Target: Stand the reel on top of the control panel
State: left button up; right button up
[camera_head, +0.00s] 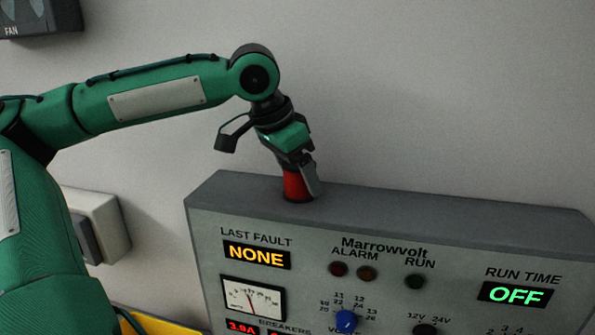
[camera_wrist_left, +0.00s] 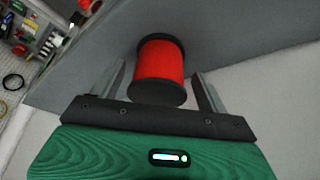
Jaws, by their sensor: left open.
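The reel (camera_head: 295,186) is red with dark ends. It stands upright on the grey top of the control panel (camera_head: 420,207), toward the panel's left end. My left gripper (camera_head: 305,180) is at the reel from above, with a finger in front of part of it. In the left wrist view the reel (camera_wrist_left: 160,68) lies between the two spread fingers of my left gripper (camera_wrist_left: 160,85), with visible gaps on both sides. The gripper is open. My right gripper is not in view.
A plain wall stands behind the panel. The panel top to the right of the reel is clear. A pale wall box (camera_head: 100,225) is at the left, and a dark box marked FAN (camera_head: 40,17) is at the upper left. Several small items (camera_wrist_left: 35,40) show in the left wrist view.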

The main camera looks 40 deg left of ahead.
pick_arm(q)
jog(key=shift+s+r, duration=0.15)
jog(key=shift+r, duration=0.3)
jog(key=b+v, duration=0.3)
jog(key=v, duration=0.8)
jog(key=shift+r, duration=0.2)
jog(key=shift+f, duration=0.1)
